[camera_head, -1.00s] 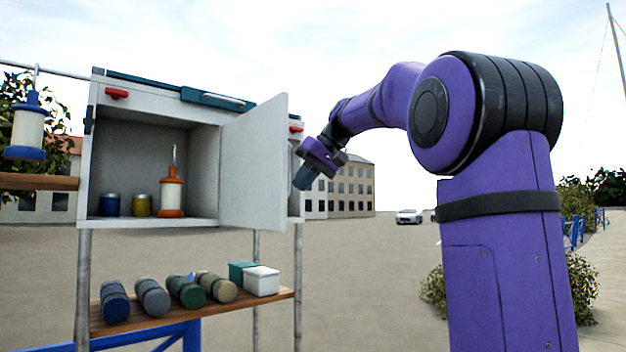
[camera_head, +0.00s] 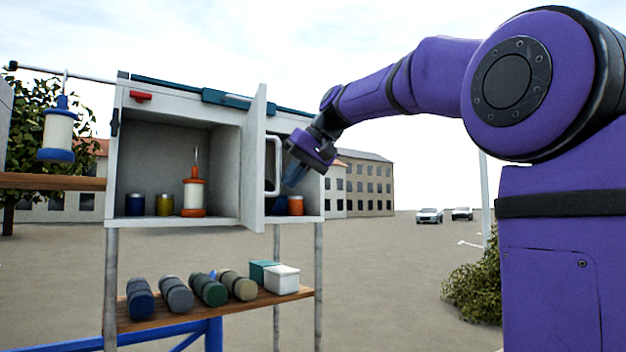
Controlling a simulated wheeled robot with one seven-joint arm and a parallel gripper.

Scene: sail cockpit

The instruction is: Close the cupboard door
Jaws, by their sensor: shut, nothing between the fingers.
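The white cupboard (camera_head: 228,226) stands on grey posts, its front facing me. Its door (camera_head: 253,165) is open and sticks out toward me, seen nearly edge-on from the middle of the front. A white bar handle (camera_head: 278,165) shows on the door's right side. My gripper (camera_head: 291,180) is shut and empty. It is just right of the door, by the handle; I cannot tell whether it touches the door. The left compartment is open to view, with a blue jar (camera_head: 135,204), a yellow jar (camera_head: 164,204) and an orange-and-white lantern-like item (camera_head: 194,192).
In the right compartment is an orange jar (camera_head: 295,205), partly beside my gripper. A lower wooden shelf (camera_head: 170,318) holds several rolls and two boxes (camera_head: 282,279). A blue-and-white lantern (camera_head: 58,132) hangs at the left. Open ground lies to the right.

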